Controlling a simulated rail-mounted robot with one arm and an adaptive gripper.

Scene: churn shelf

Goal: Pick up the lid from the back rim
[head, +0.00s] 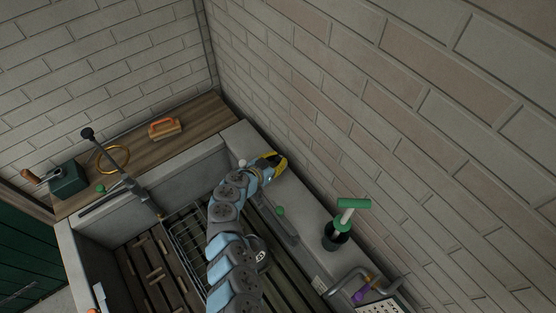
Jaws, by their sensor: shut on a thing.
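My gripper (279,162), with a yellow and black end, is at the concrete rim (303,213) along the right-hand wall, close to the back corner. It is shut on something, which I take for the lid. The lid itself does not show clearly; my gripper and arm cover that spot. A small pale round knob (242,163) shows just left of my gripper; I cannot tell what it belongs to.
On the wooden ledge are an orange-handled brush (165,128), a brass ring (113,159) and a dark green box (68,180). A green-handled tool stands in a dark cup (336,236) on the right rim. A wire rack (187,244) lies in the slatted basin. A bent metal tap (352,279) is at lower right.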

